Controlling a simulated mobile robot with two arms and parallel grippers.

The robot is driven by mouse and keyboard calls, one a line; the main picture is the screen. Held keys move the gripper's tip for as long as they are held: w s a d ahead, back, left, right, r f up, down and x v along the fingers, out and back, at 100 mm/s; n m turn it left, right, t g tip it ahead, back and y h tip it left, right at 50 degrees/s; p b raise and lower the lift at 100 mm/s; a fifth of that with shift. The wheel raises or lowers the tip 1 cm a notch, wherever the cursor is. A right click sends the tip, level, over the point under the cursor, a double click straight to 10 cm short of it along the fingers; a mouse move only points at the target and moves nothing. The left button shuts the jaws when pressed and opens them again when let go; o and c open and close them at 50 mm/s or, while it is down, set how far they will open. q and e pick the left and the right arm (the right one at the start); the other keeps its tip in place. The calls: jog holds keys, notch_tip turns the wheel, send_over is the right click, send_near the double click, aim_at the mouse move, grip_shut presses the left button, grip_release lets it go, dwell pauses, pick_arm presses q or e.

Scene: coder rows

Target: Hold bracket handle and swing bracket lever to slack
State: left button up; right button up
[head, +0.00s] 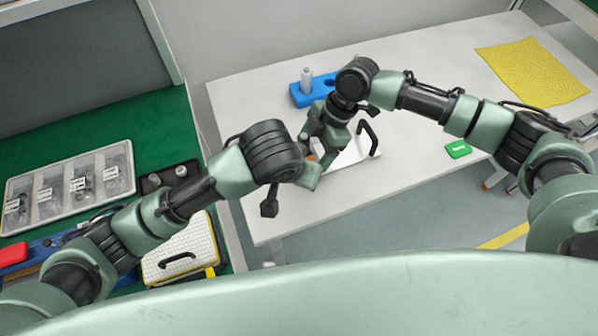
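A white bracket plate (350,155) lies on the light table, with a black bracket handle (369,138) standing up at its right end. A small orange part (309,157) shows between the grippers at the plate's left end; I cannot tell whether it belongs to the lever. My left gripper (312,172) is at the plate's left end, partly behind its own wrist. My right gripper (318,140) points down over the same end, left of the handle and apart from it. The fingertips overlap and hide the lever area, so I cannot tell whether either gripper holds anything.
A blue holder (316,93) with a whitish cylinder (306,78) stands behind the grippers. A green block (458,149) and a yellow mat (533,72) lie to the right. A green bench (155,130) at left carries a tray (62,190) and a white handled case (190,245).

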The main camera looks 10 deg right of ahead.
pick_arm(q)
grip_shut()
dwell(1.4)
